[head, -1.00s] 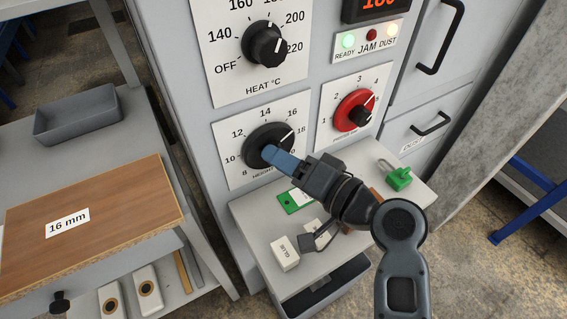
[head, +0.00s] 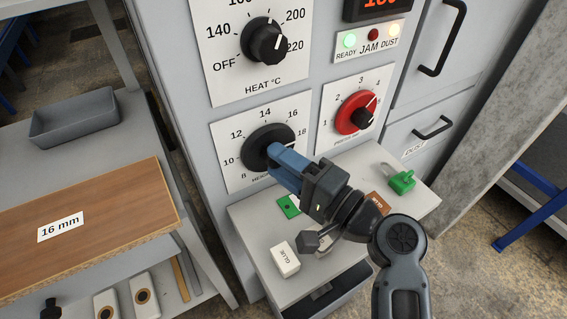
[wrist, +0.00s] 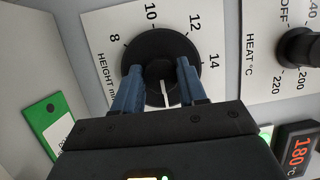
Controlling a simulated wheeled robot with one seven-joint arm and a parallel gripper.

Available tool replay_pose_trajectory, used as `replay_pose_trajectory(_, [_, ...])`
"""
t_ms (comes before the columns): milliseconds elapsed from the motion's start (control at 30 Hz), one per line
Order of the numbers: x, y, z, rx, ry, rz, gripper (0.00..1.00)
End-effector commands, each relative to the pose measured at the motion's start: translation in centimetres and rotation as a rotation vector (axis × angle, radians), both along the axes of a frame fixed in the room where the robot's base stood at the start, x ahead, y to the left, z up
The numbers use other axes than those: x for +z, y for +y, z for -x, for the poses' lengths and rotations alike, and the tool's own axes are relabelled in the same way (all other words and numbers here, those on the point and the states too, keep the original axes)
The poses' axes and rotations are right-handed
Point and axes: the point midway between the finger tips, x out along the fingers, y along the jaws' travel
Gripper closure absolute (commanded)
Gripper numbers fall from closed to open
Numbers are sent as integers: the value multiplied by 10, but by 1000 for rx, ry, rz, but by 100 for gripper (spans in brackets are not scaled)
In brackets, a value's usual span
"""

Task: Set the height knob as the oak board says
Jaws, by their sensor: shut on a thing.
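The oak board (head: 110,225) lies on the bench at the left, with a white label (head: 61,226) reading 16 mm. The black height knob (head: 258,146) sits on a white dial plate (head: 229,134) marked 8 to 18. My gripper (head: 279,160) is shut on this knob. In the wrist view, the fingers (wrist: 158,88) stand on both sides of the knob (wrist: 150,48). The white pointer (wrist: 166,92) points down between them, past 14. In the head view it lies near the 18 mark, past 16. The 16 and 18 marks are hidden in the wrist view.
The heat knob (head: 265,40) is above and the red knob (head: 350,112) to the right. Below, a shelf (head: 262,228) holds a white glue block (head: 284,260), a green tag (head: 288,207) and a green padlock (head: 402,181). A grey tray (head: 75,118) stands behind the board.

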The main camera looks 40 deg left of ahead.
Motion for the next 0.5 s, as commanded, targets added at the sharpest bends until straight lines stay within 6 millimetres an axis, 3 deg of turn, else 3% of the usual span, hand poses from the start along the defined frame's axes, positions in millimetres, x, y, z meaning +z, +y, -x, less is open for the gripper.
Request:
replay_pose_trajectory(300, [0, 0, 0, -2, 0, 0, 89])
replay_pose_trajectory(333, [0, 0, 0, -2, 0, 0, 58])
replay_pose_trajectory(500, [0, 0, 0, -2, 0, 0, 42])
